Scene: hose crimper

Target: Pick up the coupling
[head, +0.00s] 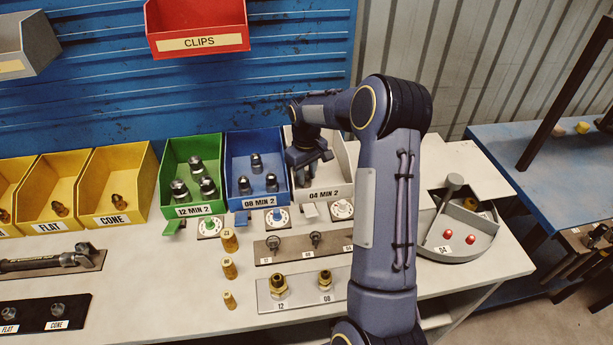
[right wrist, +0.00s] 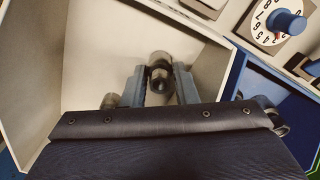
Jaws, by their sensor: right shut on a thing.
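My right gripper (head: 308,163) reaches down into the white bin (head: 335,180) labelled "04 MIN 2". In the right wrist view, its two grey fingers (right wrist: 160,88) are shut on a small dark metal coupling (right wrist: 160,66), which sits between their tips. Another metal coupling (right wrist: 110,100) shows beside the left finger, partly hidden. Whether the held coupling touches the bin floor is hard to tell. My left gripper is not in view.
A blue bin (head: 240,185) and a green bin (head: 180,205), each with couplings, stand to the left. Numbered dials (head: 277,216) sit in front. A grey tray (head: 455,252) with red knobs is at the right. A red CLIPS bin (head: 198,28) hangs above.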

